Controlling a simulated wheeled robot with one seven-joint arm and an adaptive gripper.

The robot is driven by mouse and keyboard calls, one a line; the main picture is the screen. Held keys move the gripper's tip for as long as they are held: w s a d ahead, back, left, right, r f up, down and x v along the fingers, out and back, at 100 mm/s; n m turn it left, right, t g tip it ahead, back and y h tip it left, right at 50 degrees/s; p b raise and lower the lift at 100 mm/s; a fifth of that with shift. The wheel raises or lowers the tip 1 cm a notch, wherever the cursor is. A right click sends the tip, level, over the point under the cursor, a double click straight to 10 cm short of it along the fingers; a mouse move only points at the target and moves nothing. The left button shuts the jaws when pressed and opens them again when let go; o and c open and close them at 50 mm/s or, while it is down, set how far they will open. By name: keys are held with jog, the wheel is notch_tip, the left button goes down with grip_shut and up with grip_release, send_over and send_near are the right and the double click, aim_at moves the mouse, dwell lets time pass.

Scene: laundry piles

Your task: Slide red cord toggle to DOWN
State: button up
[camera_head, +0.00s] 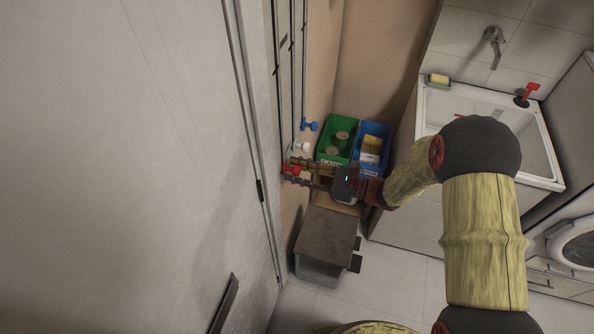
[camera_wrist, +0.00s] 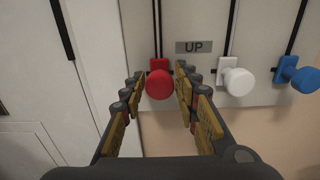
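The red cord toggle (camera_wrist: 159,84) is a round red knob on a black vertical cord against the wall. In the wrist view it shows between the two fingertips of my gripper (camera_wrist: 160,73), with a gap visible on each side. My gripper is open. The red toggle also shows in the head view (camera_head: 291,169), just left of my gripper (camera_head: 304,173). A grey label reading UP (camera_wrist: 193,47) is on the wall to the upper right of the red knob. No DOWN label shows.
A white toggle (camera_wrist: 237,81) and a blue toggle (camera_wrist: 302,78) hang on cords to the right. A green bin (camera_head: 338,138) and a blue bin (camera_head: 373,148) stand near my gripper. A lidded grey box (camera_head: 325,237) is below. A white door (camera_head: 150,170) is at left.

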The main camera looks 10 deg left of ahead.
jog(key=c, duration=0.6)
grip_shut()
